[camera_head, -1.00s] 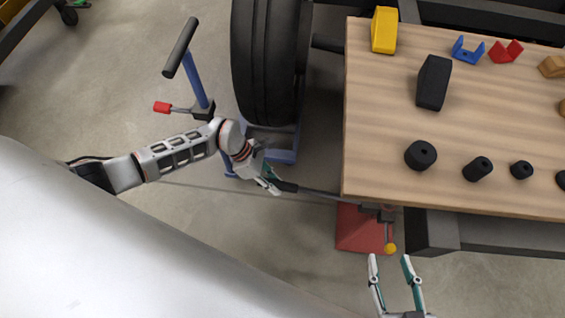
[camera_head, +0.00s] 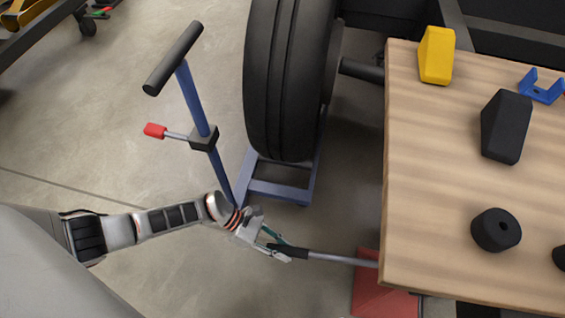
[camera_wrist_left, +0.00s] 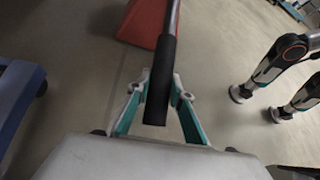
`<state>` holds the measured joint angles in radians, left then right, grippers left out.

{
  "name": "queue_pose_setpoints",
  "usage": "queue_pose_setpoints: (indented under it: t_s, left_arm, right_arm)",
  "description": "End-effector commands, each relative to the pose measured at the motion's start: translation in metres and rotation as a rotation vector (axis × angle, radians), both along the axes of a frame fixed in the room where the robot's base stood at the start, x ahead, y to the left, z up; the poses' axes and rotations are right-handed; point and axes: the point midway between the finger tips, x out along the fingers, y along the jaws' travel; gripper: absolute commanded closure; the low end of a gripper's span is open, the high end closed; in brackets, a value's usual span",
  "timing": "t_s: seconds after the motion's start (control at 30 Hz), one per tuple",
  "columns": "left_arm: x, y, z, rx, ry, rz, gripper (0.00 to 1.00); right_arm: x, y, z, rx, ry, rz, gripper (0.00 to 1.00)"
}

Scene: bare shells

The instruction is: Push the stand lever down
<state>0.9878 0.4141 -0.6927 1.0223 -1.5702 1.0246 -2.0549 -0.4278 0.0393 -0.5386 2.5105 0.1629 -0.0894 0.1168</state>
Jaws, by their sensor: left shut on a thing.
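The red stand (camera_head: 377,290) is on the floor, partly hidden under the left edge of the wooden table. Its grey lever (camera_head: 345,260) sticks out to the left and ends in a black grip (camera_head: 290,252). My left gripper (camera_head: 281,250) is shut on this black grip near its free end. In the left wrist view the black grip (camera_wrist_left: 161,85) lies between the two green fingers of my left gripper (camera_wrist_left: 160,92), with the red stand (camera_wrist_left: 143,22) beyond. My right gripper is not in view.
The wooden table (camera_head: 430,180) holds several blocks and a black cylinder (camera_head: 496,230). Open floor lies to the left.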

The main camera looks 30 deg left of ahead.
Motion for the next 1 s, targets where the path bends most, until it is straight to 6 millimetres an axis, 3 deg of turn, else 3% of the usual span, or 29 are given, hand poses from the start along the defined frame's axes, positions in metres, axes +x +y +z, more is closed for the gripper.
queue_pose_setpoints:
  t_s: [0.3,0.8,0.83,0.9,1.0]
  left_arm:
    - [0.000,-0.003,-0.015,-0.038,-0.010,0.000,1.00]
    - [0.000,-0.004,-0.018,-0.041,-0.015,-0.002,1.00]
    - [0.000,-0.004,-0.018,-0.041,-0.015,-0.002,0.76]
    - [0.000,-0.004,-0.018,-0.041,-0.015,-0.002,0.62]
    - [0.000,-0.004,-0.017,-0.043,-0.015,-0.001,0.62]
  right_arm:
    - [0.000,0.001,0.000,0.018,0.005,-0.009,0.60]
    - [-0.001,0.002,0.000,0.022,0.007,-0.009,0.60]
    - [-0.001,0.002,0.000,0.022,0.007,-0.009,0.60]
    - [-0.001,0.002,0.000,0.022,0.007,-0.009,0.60]
    - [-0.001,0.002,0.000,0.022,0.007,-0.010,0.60]
